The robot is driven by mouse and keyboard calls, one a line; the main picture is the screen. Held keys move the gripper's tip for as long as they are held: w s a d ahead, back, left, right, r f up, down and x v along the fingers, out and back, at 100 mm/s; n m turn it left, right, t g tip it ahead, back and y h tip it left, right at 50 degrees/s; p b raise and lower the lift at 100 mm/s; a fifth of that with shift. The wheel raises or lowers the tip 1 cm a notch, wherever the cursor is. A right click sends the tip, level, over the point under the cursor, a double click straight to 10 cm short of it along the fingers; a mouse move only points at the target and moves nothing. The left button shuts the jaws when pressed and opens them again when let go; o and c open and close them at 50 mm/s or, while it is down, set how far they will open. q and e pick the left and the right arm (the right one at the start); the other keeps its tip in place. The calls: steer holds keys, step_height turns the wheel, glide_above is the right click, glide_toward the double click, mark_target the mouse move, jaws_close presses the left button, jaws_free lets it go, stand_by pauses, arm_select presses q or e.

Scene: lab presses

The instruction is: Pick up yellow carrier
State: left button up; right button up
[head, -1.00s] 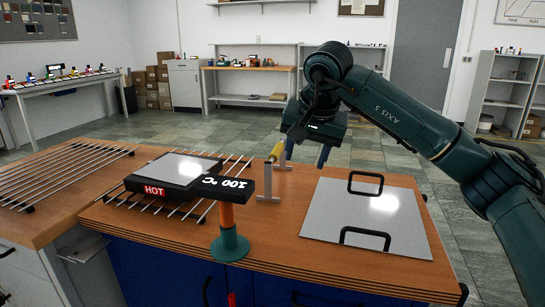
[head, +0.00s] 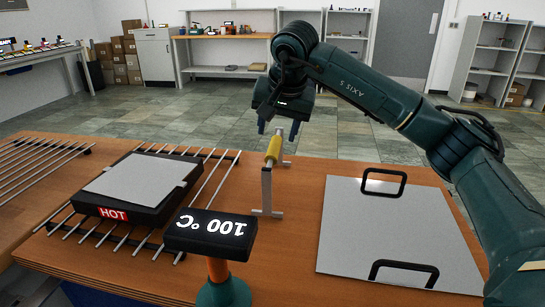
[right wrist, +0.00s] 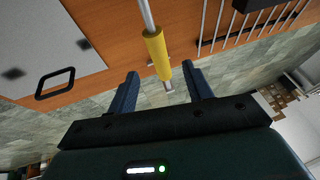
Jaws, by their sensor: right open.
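The yellow carrier (head: 273,150) is a yellow grip on a thin bar, held up by grey stands on the wooden bench. My right gripper (head: 278,129) is open and empty, with its fingers pointing down, just beyond and slightly above the yellow grip in the head view. In the right wrist view, the carrier's yellow grip (right wrist: 156,52) runs toward the gap between the two open fingers (right wrist: 160,72). It is not clamped. I cannot tell whether the finger tips are level with it. My left gripper is in neither view.
A black hot plate marked HOT (head: 112,213) with a light top plate sits on metal rods to the left. A 100 °C display (head: 210,233) stands on an orange post in front. A grey panel with two black handles (head: 385,228) lies at right.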

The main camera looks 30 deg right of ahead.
mark_target(275, 145)
steer(key=x, duration=0.3)
steer(key=shift+w+f, duration=0.1)
steer(key=shift+f, duration=0.2)
steer(key=shift+w+d+b+x, duration=0.15)
steer(key=shift+d+b+x, duration=0.1)
steer(key=shift+x, duration=1.1)
steer(key=shift+w+d+b+x, duration=0.1)
steer(key=shift+w+b+x, duration=0.1)
steer(key=shift+x, duration=1.1)
steer(key=shift+r, duration=0.15)
steer(key=shift+s, duration=0.1)
steer(key=shift+c, duration=0.2)
jaws_close()
steer(key=shift+r, duration=0.15)
